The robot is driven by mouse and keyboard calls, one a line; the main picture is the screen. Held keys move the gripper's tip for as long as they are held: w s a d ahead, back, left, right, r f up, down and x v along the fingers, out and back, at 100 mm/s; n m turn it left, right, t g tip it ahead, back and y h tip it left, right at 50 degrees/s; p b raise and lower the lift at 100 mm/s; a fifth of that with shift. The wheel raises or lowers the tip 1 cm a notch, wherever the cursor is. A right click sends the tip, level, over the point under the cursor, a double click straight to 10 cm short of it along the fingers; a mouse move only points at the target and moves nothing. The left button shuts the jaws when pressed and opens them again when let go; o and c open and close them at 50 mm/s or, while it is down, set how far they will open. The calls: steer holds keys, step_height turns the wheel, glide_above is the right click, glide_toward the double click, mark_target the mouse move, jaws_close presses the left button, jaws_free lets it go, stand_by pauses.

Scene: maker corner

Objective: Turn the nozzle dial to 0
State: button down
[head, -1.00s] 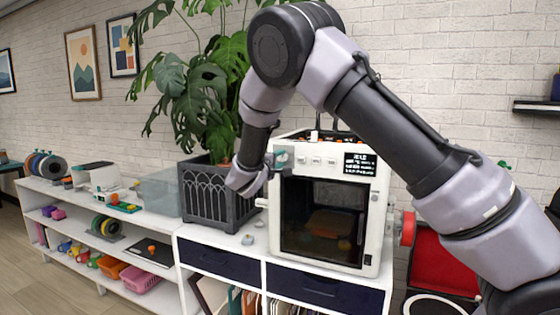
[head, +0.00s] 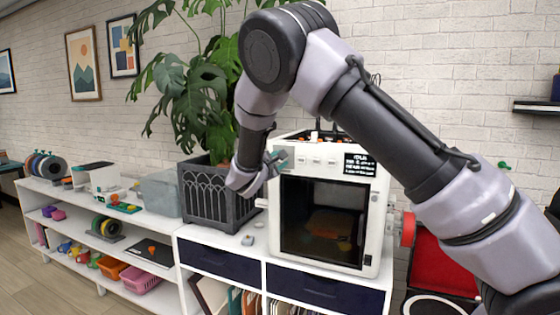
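The white 3D printer (head: 376,235) stands on the cabinet with its dark window facing me. Its upper front panel carries small pale marks (head: 315,161) and a black display (head: 360,165) with white text too small to read surely. My gripper (head: 278,160) is at the left end of this panel, in front of or touching it; I cannot tell which. Its fingers are small and partly covered by my wrist, so their opening is unclear. I cannot make out the nozzle dial; the panel's left end is partly hidden by my gripper.
A dark planter (head: 212,200) with a large leafy plant stands close to the left of the printer, near my wrist. A red spool (head: 408,229) sticks out on the printer's right side. Small grey items (head: 248,240) lie on the white cabinet top (head: 205,233).

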stand_by(0.4)
steer(key=shift+c, duration=2.3)
jaws_free()
steer(key=shift+s, duration=0.1)
steer(key=v, duration=1)
steer(key=shift+s+a, duration=0.2)
steer(key=shift+s, duration=0.15)
